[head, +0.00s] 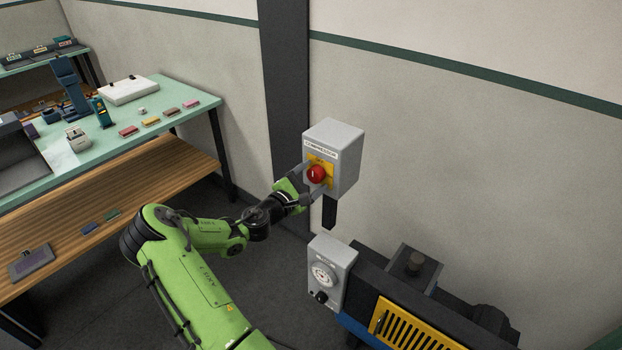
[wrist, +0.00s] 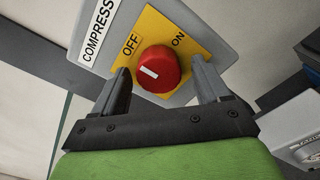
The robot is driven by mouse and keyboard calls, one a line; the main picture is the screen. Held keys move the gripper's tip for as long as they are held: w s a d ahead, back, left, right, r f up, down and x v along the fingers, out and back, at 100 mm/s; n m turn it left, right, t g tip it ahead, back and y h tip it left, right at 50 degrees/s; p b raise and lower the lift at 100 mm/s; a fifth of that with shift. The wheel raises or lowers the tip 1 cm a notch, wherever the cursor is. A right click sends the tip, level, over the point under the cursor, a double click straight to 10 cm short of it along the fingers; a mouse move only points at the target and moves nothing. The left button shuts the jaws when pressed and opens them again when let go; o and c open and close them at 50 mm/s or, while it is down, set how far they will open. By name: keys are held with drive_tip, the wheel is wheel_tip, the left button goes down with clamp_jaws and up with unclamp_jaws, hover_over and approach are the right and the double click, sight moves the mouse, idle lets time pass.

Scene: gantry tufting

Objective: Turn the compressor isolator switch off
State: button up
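The compressor isolator switch is a grey box (head: 345,160) on a dark post, with a yellow plate and a red round knob (head: 316,174). In the wrist view the red knob (wrist: 160,68) sits between the OFF label (wrist: 130,44) and the ON label (wrist: 179,41). A short white mark (wrist: 149,72) shows on the knob's left part; I cannot tell exactly which label it points to. My gripper (wrist: 163,78) is open, one finger on each side of the knob, with visible gaps. In the head view my gripper (head: 306,181) is at the front of the box.
Below the switch stands a grey box with a dial (head: 323,274), beside dark machinery with a yellow grille (head: 408,325). A green-topped workbench (head: 165,118) with small items stands at the left. The wall (head: 450,150) right of the switch is bare.

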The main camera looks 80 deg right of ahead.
drive_tip(key=b+v, duration=0.2)
drive_tip(key=v, duration=1.3)
drive_tip(key=shift+w+a, duration=0.2)
drive_tip(key=shift+a, duration=0.15)
